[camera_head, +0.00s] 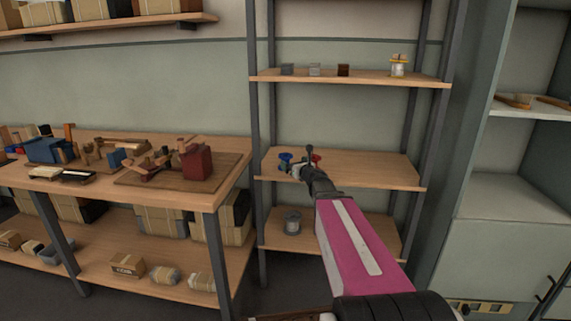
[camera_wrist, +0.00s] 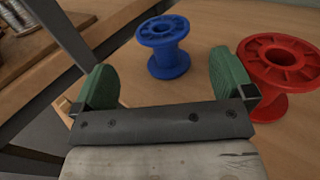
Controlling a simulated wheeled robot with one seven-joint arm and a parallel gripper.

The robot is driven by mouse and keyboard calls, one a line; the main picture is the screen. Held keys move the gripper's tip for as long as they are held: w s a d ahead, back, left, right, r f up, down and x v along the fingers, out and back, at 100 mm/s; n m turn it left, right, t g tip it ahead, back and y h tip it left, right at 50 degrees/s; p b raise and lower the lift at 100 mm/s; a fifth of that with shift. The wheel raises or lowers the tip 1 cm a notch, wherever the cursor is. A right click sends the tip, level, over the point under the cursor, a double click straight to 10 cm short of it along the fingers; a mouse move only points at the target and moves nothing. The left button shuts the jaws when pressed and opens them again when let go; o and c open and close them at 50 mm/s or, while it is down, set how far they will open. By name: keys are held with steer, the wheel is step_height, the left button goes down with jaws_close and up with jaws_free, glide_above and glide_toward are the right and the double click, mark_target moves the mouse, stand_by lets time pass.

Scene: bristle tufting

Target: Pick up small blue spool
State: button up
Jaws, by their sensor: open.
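The small blue spool (camera_wrist: 164,48) stands upright on the wooden shelf in the wrist view, ahead of my gripper and between the lines of its two green fingers. My gripper (camera_wrist: 166,80) is open and empty, with the spool just beyond the fingertips. A red spool (camera_wrist: 277,75) stands to the right, close beside the right finger. In the head view the blue spool (camera_head: 285,160) is on the middle shelf (camera_head: 385,172), left of my gripper (camera_head: 298,166), and the red spool (camera_head: 316,158) is partly hidden behind my arm.
A dark shelf post (camera_wrist: 62,40) stands left of my gripper. A grey spool (camera_head: 292,222) is on the shelf below. Small blocks and a jar (camera_head: 398,66) stand on the shelf above. A cluttered workbench (camera_head: 225,190) is at left. The middle shelf's right side is clear.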

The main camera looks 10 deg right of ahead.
steer(key=x, duration=0.9)
steer(key=shift+d+f, duration=0.15)
steer(key=shift+s, duration=0.1)
steer(key=c, duration=0.9)
